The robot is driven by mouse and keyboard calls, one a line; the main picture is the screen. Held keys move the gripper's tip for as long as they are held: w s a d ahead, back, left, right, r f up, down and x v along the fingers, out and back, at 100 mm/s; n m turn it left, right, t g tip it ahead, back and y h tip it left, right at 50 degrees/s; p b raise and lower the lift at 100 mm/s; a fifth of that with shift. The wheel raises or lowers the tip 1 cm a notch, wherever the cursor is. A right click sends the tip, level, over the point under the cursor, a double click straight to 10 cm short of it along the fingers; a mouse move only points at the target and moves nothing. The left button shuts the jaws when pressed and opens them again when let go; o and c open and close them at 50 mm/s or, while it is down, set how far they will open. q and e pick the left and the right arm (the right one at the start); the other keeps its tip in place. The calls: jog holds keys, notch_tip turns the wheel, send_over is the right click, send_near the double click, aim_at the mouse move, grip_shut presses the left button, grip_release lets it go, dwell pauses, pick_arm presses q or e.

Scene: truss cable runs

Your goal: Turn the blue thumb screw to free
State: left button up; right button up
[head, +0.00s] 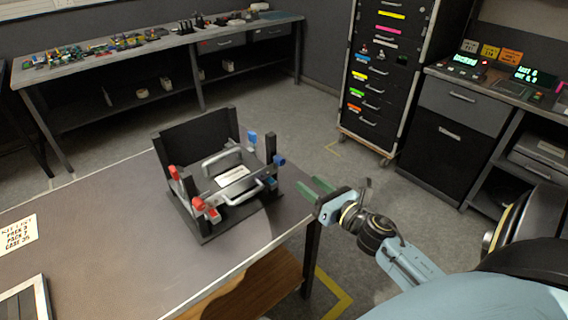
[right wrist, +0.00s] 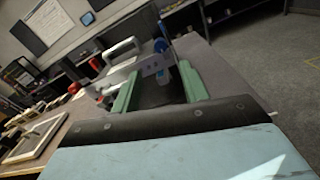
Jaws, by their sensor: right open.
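A dark fixture (head: 225,215) with a silver handle stands on the table. Blue thumb screws show on its right side: one at the back (head: 252,137), one nearer on the right post (head: 280,160). In the right wrist view a blue screw (right wrist: 161,46) shows beyond the fingertips, partly hidden by a grey plate (right wrist: 152,66). My right gripper (head: 309,186) is open, its green fingers pointing at the fixture's right side from just past the table edge. The gripper looks apart from the nearer blue screw in the head view. My left gripper is not in view.
Red clamps (head: 198,204) sit on the fixture's left side. A label card (head: 18,234) and a framed tray (head: 26,302) lie at the table's left. The table (head: 120,240) is bare in front of the fixture. A drawer cabinet (head: 385,75) stands behind.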

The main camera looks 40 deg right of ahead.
aim_at(282, 163)
jog(key=w, duration=1.1)
jog(key=shift+w+a, duration=0.2)
grip_shut()
